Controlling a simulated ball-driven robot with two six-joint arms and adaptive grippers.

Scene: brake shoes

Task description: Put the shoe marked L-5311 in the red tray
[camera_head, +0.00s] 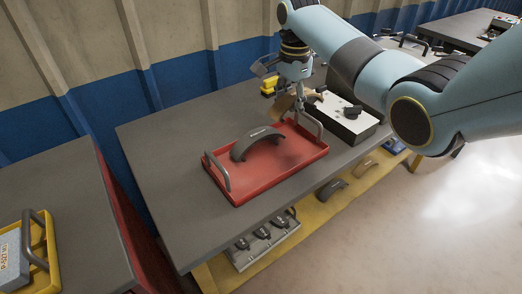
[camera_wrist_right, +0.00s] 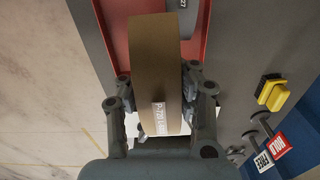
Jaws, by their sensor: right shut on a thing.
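My right gripper (camera_head: 296,98) is shut on a brown curved brake shoe (camera_head: 285,104), held above the far right end of the red tray (camera_head: 237,194). In the right wrist view the brown shoe (camera_wrist_right: 153,60) stands between both fingers of the gripper (camera_wrist_right: 155,95). A dark grey brake shoe (camera_head: 252,143) lies in the tray, arched up, with a small label too small to read in the head view. The red tray (camera_wrist_right: 196,48) also shows behind the held shoe. My left gripper is not in view.
A box with a white top (camera_head: 350,124) stands right of the tray. A yellow and black block (camera_wrist_right: 272,92) lies near the wall. The lower yellow shelf (camera_head: 312,217) carries more shoes. The grey table (camera_head: 165,150) is clear left of the tray.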

